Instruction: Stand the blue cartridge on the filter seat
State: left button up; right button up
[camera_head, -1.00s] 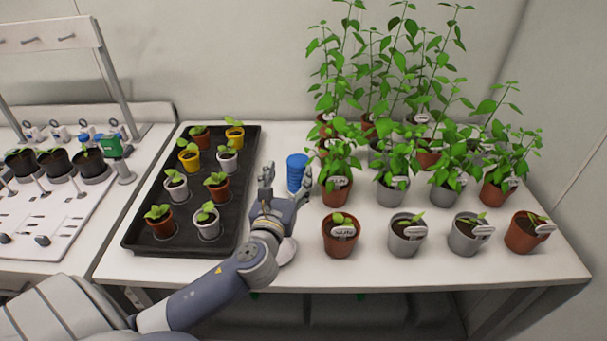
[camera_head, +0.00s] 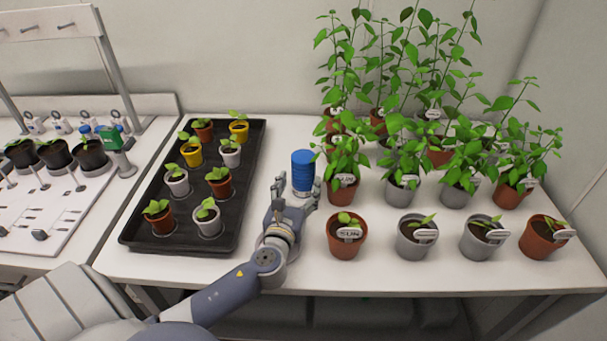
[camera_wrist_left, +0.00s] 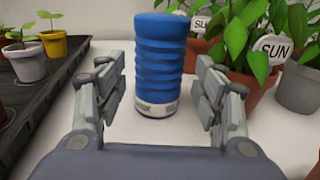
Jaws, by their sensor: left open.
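The blue cartridge (camera_head: 303,170) stands upright on the white table, between the black tray and the potted plants. It has ribbed sides and a pale band at its foot. In the left wrist view the cartridge (camera_wrist_left: 161,62) stands between and just beyond the two open fingers, with gaps on both sides. My left gripper (camera_head: 294,190) is open and empty, close in front of the cartridge; it also shows in the left wrist view (camera_wrist_left: 160,95). I cannot pick out the filter seat with certainty. My right gripper is not in view.
The black tray (camera_head: 133,236) with several small pots is left of the gripper. A terracotta pot labelled SUN (camera_head: 346,240) stands close on the right, with more potted plants beyond. A white bench panel (camera_head: 40,215) with dark pots and a green device (camera_head: 110,138) is at far left.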

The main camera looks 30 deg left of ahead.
pick_arm(q)
jog(key=x, duration=0.5)
jog(key=shift+w+a, duration=0.15)
jog(key=shift+w, duration=0.15)
jog(key=c, duration=1)
jog(key=shift+r, duration=0.1)
